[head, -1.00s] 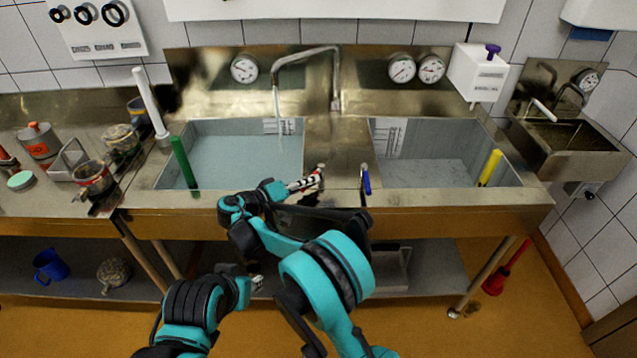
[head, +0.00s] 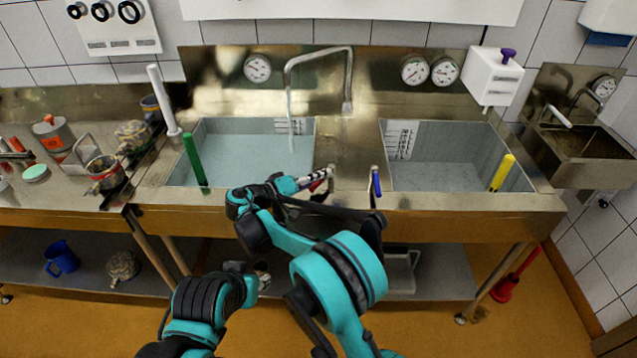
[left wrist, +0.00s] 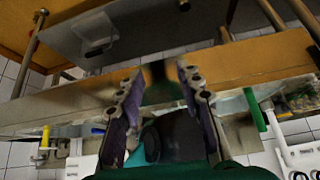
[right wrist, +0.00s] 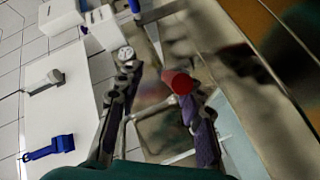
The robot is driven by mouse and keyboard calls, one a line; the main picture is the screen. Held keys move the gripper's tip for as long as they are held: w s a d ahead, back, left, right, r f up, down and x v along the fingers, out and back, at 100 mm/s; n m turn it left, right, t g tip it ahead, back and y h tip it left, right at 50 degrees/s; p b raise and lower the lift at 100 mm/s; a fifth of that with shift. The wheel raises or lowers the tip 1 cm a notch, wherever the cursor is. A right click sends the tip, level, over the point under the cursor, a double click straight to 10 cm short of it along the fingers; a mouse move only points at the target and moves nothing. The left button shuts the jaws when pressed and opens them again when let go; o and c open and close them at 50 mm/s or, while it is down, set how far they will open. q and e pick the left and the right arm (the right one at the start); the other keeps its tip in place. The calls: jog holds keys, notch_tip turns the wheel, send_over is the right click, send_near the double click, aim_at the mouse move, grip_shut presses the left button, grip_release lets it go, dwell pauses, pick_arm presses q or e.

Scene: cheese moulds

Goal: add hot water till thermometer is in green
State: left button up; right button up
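Water runs from the swivel spout (head: 318,52) into the left basin (head: 232,160), which holds pale blue water. A round dial (head: 257,68) is on the backsplash above it; its needle and colours are too small to read. A red lever (head: 318,186) stands at the counter front, left of a blue lever (head: 376,181). My right gripper (head: 312,180) is at the red lever. In the right wrist view, its fingers are apart and the red lever end (right wrist: 181,83) shows close to the right finger; contact is unclear. My left gripper (left wrist: 155,82) is open and empty, below the counter front.
The right basin (head: 515,178) holds a yellow standpipe (head: 503,172), and a green standpipe (head: 194,158) is in the left basin. Two more dials (head: 414,70) are at the back right. Pots and cans crowd the left counter.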

jog(key=r, duration=0.7)
jog(key=shift+s+r, duration=0.1)
jog(key=shift+s, duration=0.1)
jog(key=shift+r, duration=0.4)
jog(key=shift+w+r, duration=0.2)
jog(key=shift+s, duration=0.1)
